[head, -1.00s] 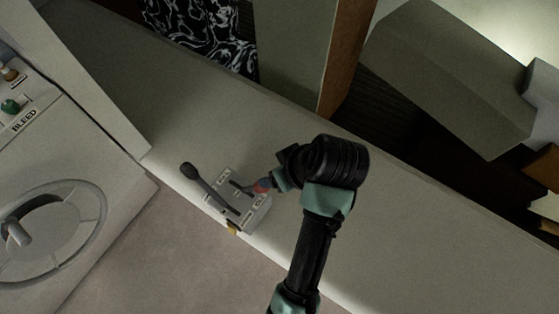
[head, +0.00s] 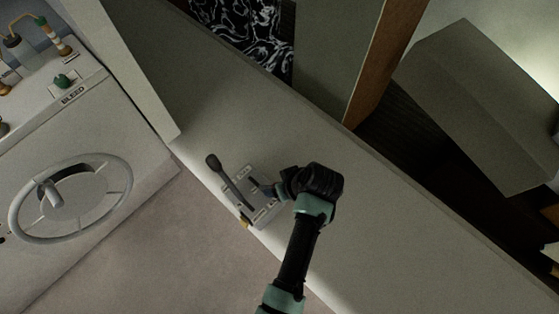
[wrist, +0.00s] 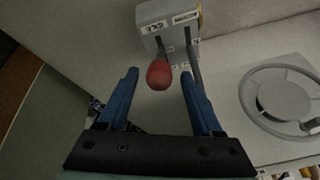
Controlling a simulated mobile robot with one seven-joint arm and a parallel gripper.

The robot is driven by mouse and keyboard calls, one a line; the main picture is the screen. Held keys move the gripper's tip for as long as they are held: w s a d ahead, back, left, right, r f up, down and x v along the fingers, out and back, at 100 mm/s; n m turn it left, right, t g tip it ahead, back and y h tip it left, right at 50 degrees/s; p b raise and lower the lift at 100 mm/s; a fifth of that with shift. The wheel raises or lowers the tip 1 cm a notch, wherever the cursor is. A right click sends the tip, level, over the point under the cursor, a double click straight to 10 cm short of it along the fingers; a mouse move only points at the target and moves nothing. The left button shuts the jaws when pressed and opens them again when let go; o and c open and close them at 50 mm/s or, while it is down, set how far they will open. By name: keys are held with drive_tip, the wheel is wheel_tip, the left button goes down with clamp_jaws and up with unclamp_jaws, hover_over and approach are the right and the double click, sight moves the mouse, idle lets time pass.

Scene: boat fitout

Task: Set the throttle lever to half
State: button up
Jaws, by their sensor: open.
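The control box (head: 266,209) is a grey unit with labels, on the pale ledge; it also shows at the top of the wrist view (wrist: 156,14), where one label seems to read IDLE. A lever with a red ball knob (wrist: 159,75) rises from it toward my wrist camera. A longer dark lever with a black knob (head: 212,160) stands beside it. I cannot tell from labels which is the throttle. My gripper (wrist: 159,82) is open, its blue fingers on either side of the red knob, with gaps showing. In the head view my gripper (head: 270,190) hides the red knob.
A white cabinet with a grey handwheel (head: 70,198) and a green BLEED knob (head: 62,82) stands left. An upright pale panel (head: 120,65) rises between it and the ledge. A wooden post (head: 377,65) and a grey box (head: 480,105) lie beyond. The ledge right of my arm is clear.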

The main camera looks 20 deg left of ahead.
drive_tip(key=shift+w+a+f, duration=0.1)
drive_tip(key=shift+a+f, duration=0.15)
drive_tip(key=shift+f, duration=0.3)
clamp_jaws()
idle(1.1)
